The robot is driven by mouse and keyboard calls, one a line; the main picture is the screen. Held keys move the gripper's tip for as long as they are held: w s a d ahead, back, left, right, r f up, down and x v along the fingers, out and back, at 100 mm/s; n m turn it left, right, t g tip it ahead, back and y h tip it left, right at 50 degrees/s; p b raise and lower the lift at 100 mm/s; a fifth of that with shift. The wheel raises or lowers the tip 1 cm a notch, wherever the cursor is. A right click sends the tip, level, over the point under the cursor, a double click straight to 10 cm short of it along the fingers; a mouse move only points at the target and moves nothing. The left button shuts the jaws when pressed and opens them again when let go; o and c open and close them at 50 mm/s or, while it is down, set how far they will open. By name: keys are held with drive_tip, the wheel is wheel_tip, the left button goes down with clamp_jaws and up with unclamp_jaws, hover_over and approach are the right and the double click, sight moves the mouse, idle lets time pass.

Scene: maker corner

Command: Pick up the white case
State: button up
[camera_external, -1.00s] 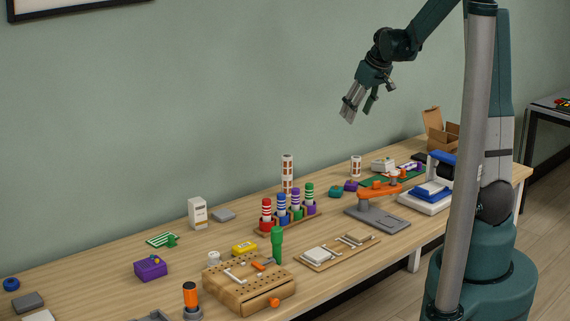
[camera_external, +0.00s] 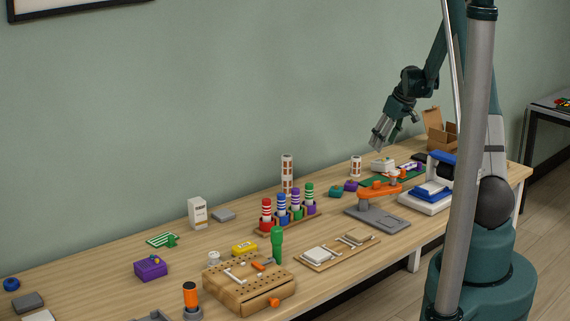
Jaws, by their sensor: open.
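A small low white case (camera_external: 383,164) lies on the workbench toward the far right end, with something dark or grey on its top that is too small to make out. My gripper (camera_external: 379,144) is open and empty, pointing down and a little left. In the picture it is just above the white case and apart from it. Its exact height above the bench cannot be told from this single view.
A striped cylinder (camera_external: 356,166) stands left of the case, with purple and teal blocks nearby. An orange-armed device (camera_external: 376,217) stands in front. A blue-and-white machine (camera_external: 430,190) and an open cardboard box (camera_external: 441,135) are to the right.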

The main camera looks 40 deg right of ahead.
sight(383, 160)
drive_tip(key=shift+s+d+f, duration=0.1)
drive_tip(key=shift+d+f, duration=1.3)
drive_tip(key=shift+x, duration=1.3)
drive_tip(key=shift+f, duration=0.1)
drive_tip(key=shift+b+x, duration=0.7)
drive_tip(key=shift+x, duration=1.8)
drive_tip(key=shift+s, duration=0.15)
drive_tip(key=c, duration=1.1)
